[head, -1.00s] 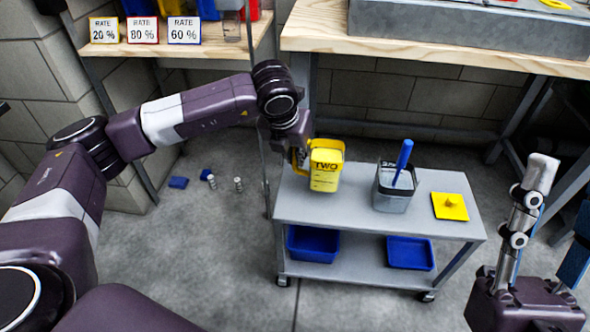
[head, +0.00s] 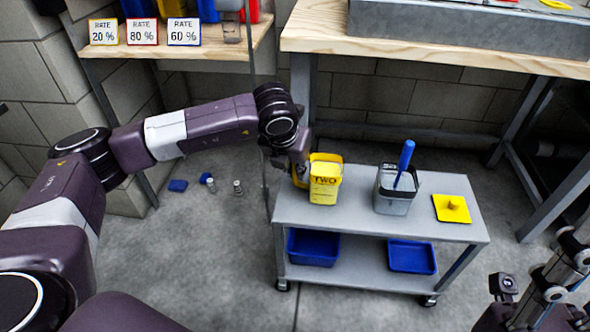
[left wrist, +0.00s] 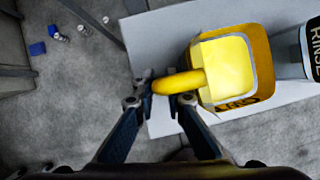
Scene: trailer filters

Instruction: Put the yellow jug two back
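The yellow jug marked "TWO" (head: 325,184) is upright over the left part of the grey cart's top (head: 350,225). Whether its base touches the cart is hard to tell. My left gripper (head: 300,178) is at the jug's left side, at its handle. In the left wrist view the jug (left wrist: 228,68) shows from above, with its handle between the fingers of my left gripper (left wrist: 165,98), which look closed around it. The handle partly hides the fingertips. Parts of my right arm show at the lower right; its fingers cannot be made out.
A grey "RINSE" container (head: 393,203) with a blue-handled tool stands right of the jug. A yellow square lid (head: 451,208) lies further right. Blue trays (head: 411,256) sit on the lower shelf. A wooden bench (head: 430,55) and a shelf with rate signs (head: 184,31) stand behind.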

